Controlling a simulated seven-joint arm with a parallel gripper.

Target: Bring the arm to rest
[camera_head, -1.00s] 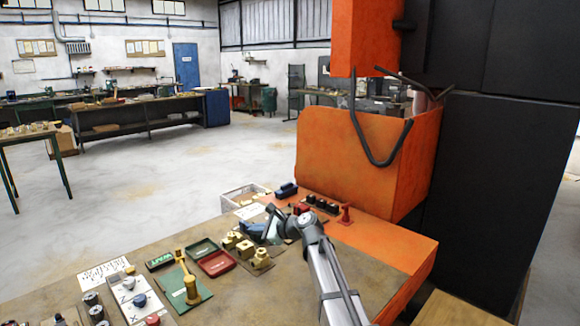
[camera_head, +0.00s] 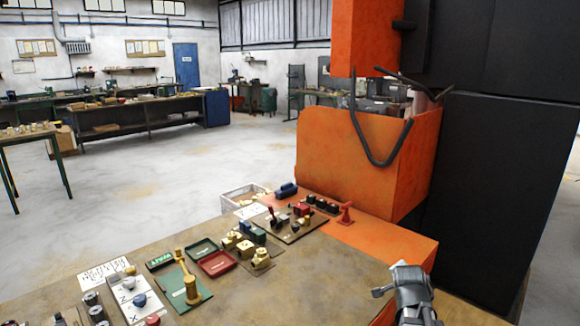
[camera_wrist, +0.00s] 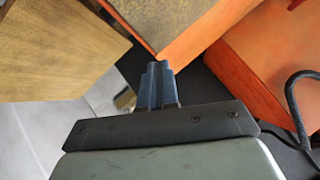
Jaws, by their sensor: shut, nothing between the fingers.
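My arm (camera_head: 411,290) shows at the lower right in the head view, over the right end of the bench. My gripper's fingers (camera_wrist: 157,72) show in the wrist view, side by side and shut, with nothing between them. They point toward a corner of the bench's orange edge (camera_wrist: 180,62). I cannot make out the fingers in the head view.
The bench (camera_head: 290,280) holds a red tray (camera_head: 217,263), a green tray (camera_head: 202,248), brass blocks (camera_head: 246,249) and a brass stand (camera_head: 190,290) on its left and middle. An orange machine (camera_head: 365,155) stands behind. The bench's middle front is clear.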

